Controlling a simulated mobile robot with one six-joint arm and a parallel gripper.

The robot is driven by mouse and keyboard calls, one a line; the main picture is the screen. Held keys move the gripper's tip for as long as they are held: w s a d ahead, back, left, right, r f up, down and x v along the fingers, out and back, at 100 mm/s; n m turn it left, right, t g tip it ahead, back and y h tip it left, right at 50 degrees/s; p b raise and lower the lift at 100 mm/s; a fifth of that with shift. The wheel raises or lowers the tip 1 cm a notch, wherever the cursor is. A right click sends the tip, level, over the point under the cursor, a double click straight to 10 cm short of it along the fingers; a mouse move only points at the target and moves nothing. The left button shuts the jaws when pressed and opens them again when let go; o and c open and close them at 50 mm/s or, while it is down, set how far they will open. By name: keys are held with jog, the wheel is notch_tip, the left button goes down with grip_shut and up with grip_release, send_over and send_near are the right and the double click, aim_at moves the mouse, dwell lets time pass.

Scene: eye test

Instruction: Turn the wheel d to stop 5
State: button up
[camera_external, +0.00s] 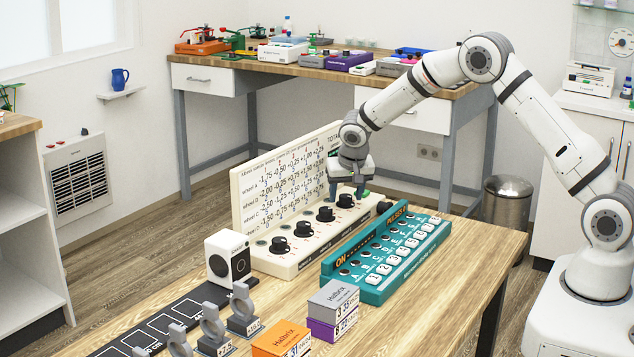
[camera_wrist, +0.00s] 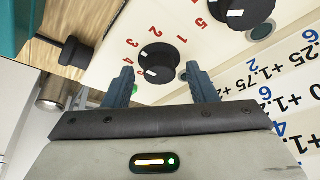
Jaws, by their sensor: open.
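A cream wheel panel (camera_external: 290,262) on the wooden table carries a row of black wheels. The far-right wheel (camera_external: 345,200), which I take as wheel d, also shows in the wrist view (camera_wrist: 160,56). Red numerals ring it there. A white mark sits on its lower-left part; the numeral nearest the left fingertip is partly hidden, so I cannot surely read the mark's stop. My gripper (camera_external: 348,192) is over this wheel, fingers downward. In the wrist view my gripper (camera_wrist: 161,80) is open, a fingertip to either side below the wheel. I cannot tell whether they touch it.
A teal button unit (camera_external: 330,282) stands right of the panel. A white upright board (camera_external: 262,190) with printed values rises behind the wheels. Another wheel (camera_wrist: 245,12) is close by at upper right. Boxes (camera_external: 282,338) stand in front.

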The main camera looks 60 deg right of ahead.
jog(key=c, duration=1)
jog(key=shift+o, duration=0.2)
